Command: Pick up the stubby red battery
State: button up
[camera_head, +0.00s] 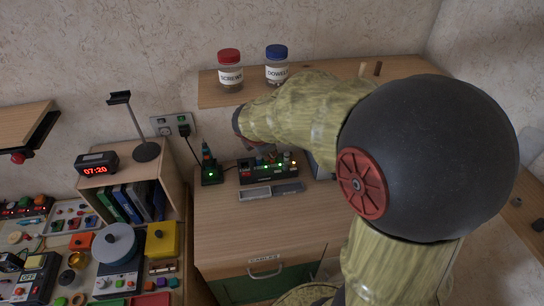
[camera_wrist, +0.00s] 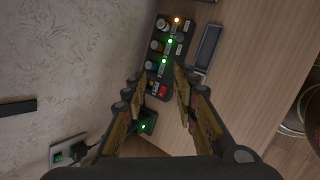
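A black charger (camera_head: 262,175) with lit lamps and several small upright cells stands on the wooden desk against the wall. It also shows in the wrist view (camera_wrist: 169,62), between and beyond my fingers. A small red piece (camera_wrist: 163,91) shows at the charger's near end there; I cannot tell if it is the stubby red battery or a switch. In the head view my arm hides part of the desk.
A grey tray (camera_head: 270,191) lies just before the charger. A small black dock with a green lamp (camera_head: 211,174) stands to its left. Above is a shelf (camera_head: 212,98) with a red-lidded jar (camera_head: 230,72) and a blue-lidded jar (camera_head: 276,68). The desk's front left is clear.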

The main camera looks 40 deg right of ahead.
aim_at(273, 159)
jog(key=w+d+f+n, duration=0.2)
jog(key=f+n, duration=0.1)
jog(key=f, duration=0.1)
jog(key=w+d+f+n+p, duration=0.1)
jog(key=w+d+f+n, duration=0.2)
jog(key=f+n, duration=0.1)
jog(key=w+d+f+n, duration=0.2)
jog(key=d+f+n, duration=0.1)
jog(key=f, duration=0.1)
jog(key=shift+w+f+p, duration=0.3)
jog(key=shift+p, duration=0.1)
jog(key=b+x, duration=0.2)
jog(key=x, duration=0.4)
jog(key=shift+a+f+b, duration=0.1)
jog(key=shift+a+b, duration=0.1)
jog(key=shift+b, duration=0.1)
jog(key=shift+c, duration=0.9)
grip_shut()
